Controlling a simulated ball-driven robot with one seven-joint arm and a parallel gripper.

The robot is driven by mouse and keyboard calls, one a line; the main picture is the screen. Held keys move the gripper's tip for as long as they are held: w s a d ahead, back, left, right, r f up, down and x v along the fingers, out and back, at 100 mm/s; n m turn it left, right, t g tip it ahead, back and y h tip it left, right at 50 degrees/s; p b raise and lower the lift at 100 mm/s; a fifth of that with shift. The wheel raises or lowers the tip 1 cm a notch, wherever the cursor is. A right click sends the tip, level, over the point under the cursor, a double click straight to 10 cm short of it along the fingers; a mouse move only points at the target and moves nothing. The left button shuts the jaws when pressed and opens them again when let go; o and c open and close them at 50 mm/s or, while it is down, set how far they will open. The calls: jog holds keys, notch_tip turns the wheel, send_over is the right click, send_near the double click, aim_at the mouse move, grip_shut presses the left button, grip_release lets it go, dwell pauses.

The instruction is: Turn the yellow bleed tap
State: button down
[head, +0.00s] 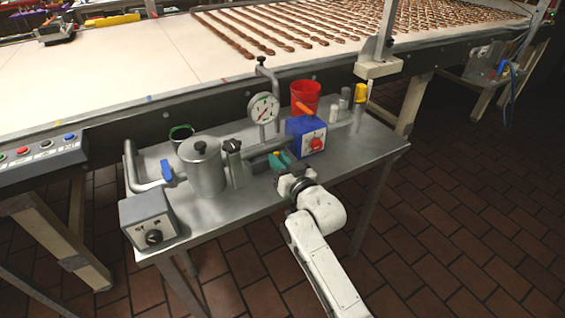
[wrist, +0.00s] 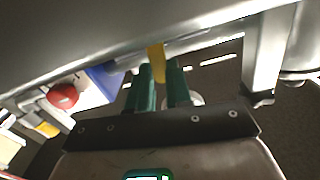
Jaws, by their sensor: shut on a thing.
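My gripper (head: 281,160) has two teal fingers, at the front middle of the metal table, just left of the blue box. In the wrist view, my gripper (wrist: 158,75) is shut on a narrow yellow piece, the yellow bleed tap (wrist: 156,62), which stands between the two fingers. A grey metal pipe runs close by the tap. In the head view the tap is hidden behind my gripper, so I cannot tell how far it is turned.
The blue box (head: 306,136) with a red knob stands right of my gripper. A metal pot (head: 202,168), a gauge (head: 263,108), a red cup (head: 300,94), a blue-handled valve (head: 166,170), a grey control box (head: 147,218) and another yellow part (head: 361,91) also stand on the table (head: 262,203).

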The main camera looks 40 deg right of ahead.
jog(key=c, duration=1)
grip_release()
jog(key=shift+c, duration=0.2)
jog(key=v, duration=1.1)
jog(key=s+a+f+n+g+y+p, duration=0.2)
jog(key=s+a+f+n+g+y, duration=0.15)
jog(key=s+a+f+g, duration=0.5)
jog(key=s+a+f+g+p, duration=0.1)
jog(key=s+g, duration=0.3)
jog(key=s, duration=0.3)
jog(key=s+a+f+g+y+p, duration=0.1)
jog(key=s+g, duration=0.3)
jog(key=s, duration=0.4)
jog(key=shift+s+a+f+n, duration=0.3)
jog(key=shift+a+n, duration=0.15)
jog(key=shift+a, duration=0.4)
